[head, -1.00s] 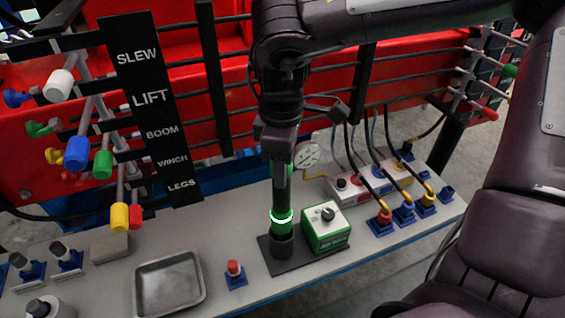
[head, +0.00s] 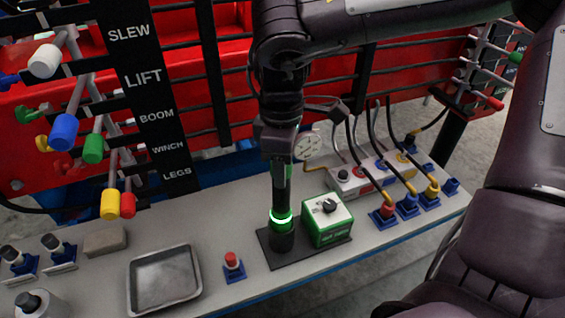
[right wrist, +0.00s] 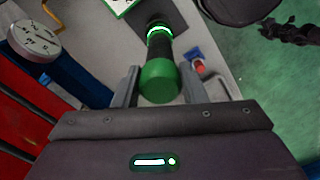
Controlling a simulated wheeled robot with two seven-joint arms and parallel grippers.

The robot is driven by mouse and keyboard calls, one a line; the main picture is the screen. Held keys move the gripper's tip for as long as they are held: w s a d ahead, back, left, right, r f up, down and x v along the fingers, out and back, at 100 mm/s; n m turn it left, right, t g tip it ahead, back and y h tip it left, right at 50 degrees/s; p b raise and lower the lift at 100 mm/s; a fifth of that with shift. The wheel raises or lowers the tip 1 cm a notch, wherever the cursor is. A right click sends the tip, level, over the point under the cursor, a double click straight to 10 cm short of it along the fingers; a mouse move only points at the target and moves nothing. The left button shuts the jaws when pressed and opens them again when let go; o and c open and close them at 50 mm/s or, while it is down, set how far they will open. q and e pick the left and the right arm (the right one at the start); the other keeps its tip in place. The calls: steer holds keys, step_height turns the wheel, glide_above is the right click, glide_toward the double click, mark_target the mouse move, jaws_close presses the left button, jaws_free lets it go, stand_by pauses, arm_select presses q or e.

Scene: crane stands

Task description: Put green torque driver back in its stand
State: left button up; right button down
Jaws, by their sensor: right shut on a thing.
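The green torque driver (head: 281,217) stands upright in the head view, black-bodied with a glowing ring low down. Its lower end is at the black cup of its stand (head: 283,243), on a dark base plate; I cannot tell how deep it sits. My right gripper (head: 281,165) comes down from above and is shut on the driver's upper part. In the right wrist view the driver's round green top (right wrist: 160,80) lies between the two fingers (right wrist: 160,88), and its lit ring points toward the base plate. My left gripper is not in view.
A green and white box (head: 327,219) stands right beside the cup. Cabled plugs (head: 408,205) stand to the right. Coloured levers and a red railing rise behind the bench.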

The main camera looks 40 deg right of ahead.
steer(key=shift+f+b, duration=0.55)
steer(key=shift+f, duration=0.05)
steer(key=c, duration=0.8)
jaws_free()
steer(key=shift+f, duration=0.1)
steer(key=shift+r+p, duration=1.7)
steer(key=shift+r, duration=0.9)
